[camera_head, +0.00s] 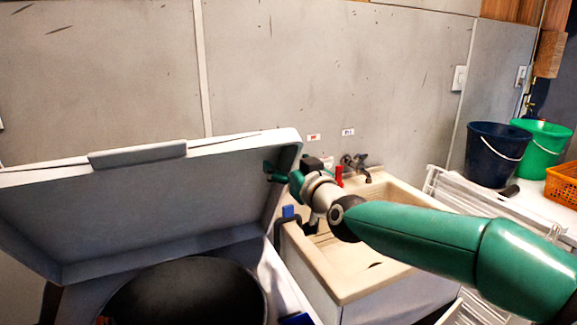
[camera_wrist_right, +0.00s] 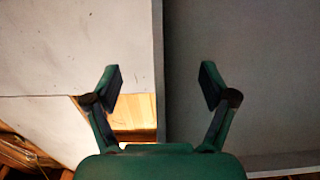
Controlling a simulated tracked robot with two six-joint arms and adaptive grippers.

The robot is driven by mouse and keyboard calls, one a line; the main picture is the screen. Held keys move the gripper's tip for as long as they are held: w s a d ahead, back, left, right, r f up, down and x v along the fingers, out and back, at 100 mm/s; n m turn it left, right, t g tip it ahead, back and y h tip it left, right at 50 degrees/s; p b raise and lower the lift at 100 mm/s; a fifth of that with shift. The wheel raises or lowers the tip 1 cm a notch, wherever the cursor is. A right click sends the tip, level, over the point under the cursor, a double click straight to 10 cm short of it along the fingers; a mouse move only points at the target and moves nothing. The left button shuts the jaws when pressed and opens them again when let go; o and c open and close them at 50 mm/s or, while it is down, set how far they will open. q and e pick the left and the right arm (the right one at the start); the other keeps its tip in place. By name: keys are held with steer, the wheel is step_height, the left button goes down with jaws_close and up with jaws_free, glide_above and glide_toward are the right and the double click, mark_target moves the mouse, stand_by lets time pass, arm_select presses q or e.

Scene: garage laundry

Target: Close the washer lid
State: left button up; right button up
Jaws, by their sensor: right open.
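The washer lid (camera_head: 150,205) is a large grey panel standing raised and tilted over the washer at the left, with a grip strip along its top edge. Below it the washer's dark round drum opening (camera_head: 185,295) is exposed. My right gripper (camera_head: 279,170) is at the lid's upper right corner, with its tips partly hidden by the lid's edge; I cannot tell whether it touches. In the right wrist view my right gripper (camera_wrist_right: 161,82) has its fingers spread with nothing held, in front of a light panel and a darker grey surface. My left gripper is not in view.
A cream sink (camera_head: 350,285) with a tap (camera_head: 360,165) stands right of the washer, under my right arm. A dark blue bucket (camera_head: 495,152), a green bucket (camera_head: 548,140) and an orange basket (camera_head: 563,185) stand at the right. A grey wall (camera_head: 330,70) is behind.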

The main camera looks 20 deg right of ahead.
steer(key=shift+s+r+p, duration=0.15)
steer(key=shift+s+r, duration=0.15)
steer(key=shift+s, duration=1.05)
steer(key=shift+s+r+p, duration=0.15)
steer(key=shift+s+r, duration=0.2)
steer(key=shift+s, duration=0.95)
steer(key=shift+s+r+p, duration=0.15)
steer(key=shift+s+r, duration=0.15)
steer(key=shift+s, duration=1.05)
